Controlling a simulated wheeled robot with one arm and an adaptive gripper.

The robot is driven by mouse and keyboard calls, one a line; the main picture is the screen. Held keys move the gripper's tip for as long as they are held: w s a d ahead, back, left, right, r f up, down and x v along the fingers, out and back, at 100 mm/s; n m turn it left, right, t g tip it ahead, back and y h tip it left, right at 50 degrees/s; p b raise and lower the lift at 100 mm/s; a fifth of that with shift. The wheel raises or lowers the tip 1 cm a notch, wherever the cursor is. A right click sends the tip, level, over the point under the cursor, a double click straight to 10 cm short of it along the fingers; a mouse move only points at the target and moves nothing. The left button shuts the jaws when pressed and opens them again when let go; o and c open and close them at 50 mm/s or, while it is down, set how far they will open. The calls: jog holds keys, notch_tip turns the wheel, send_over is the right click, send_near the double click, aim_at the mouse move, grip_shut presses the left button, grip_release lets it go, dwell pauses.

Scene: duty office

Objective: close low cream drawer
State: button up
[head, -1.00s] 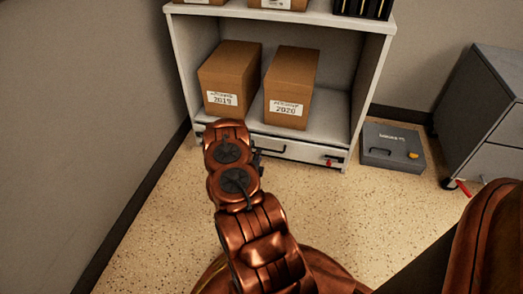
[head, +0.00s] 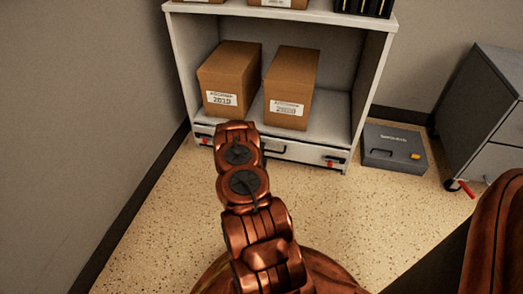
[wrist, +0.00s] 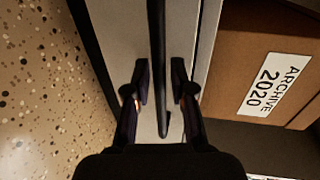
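The low cream drawer (head: 300,152) is at the bottom of the pale shelf unit in the head view, with a dark bar handle (head: 272,150) partly covered by my arm. In the wrist view, the drawer front (wrist: 112,45) fills the middle and its dark handle (wrist: 156,30) runs lengthwise through the picture. My gripper (wrist: 160,85) is open, with one finger on each side of the handle and a visible gap to each. My arm hides the gripper in the head view. I cannot tell how far out the drawer stands.
Archive boxes (head: 229,75) and (head: 290,85) stand on the shelf above the drawer. A grey case (head: 393,148) lies on the floor to the right, beside a grey wheeled cabinet (head: 490,110). A wall (head: 80,120) is close on the left. The speckled floor in front is clear.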

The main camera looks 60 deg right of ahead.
grip_shut()
dwell(0.4)
jog(key=shift+r+p+x, duration=0.15)
jog(key=shift+p+x, duration=0.1)
jog(key=shift+x, duration=0.4)
jog(key=shift+r+p+x, duration=0.15)
jog(key=shift+p+x, duration=0.05)
jog(key=shift+x, duration=0.45)
jog(key=shift+o, duration=1.9)
grip_release()
jog(key=shift+d, duration=0.1)
jog(key=v, duration=1.2)
jog(key=shift+f, duration=0.1)
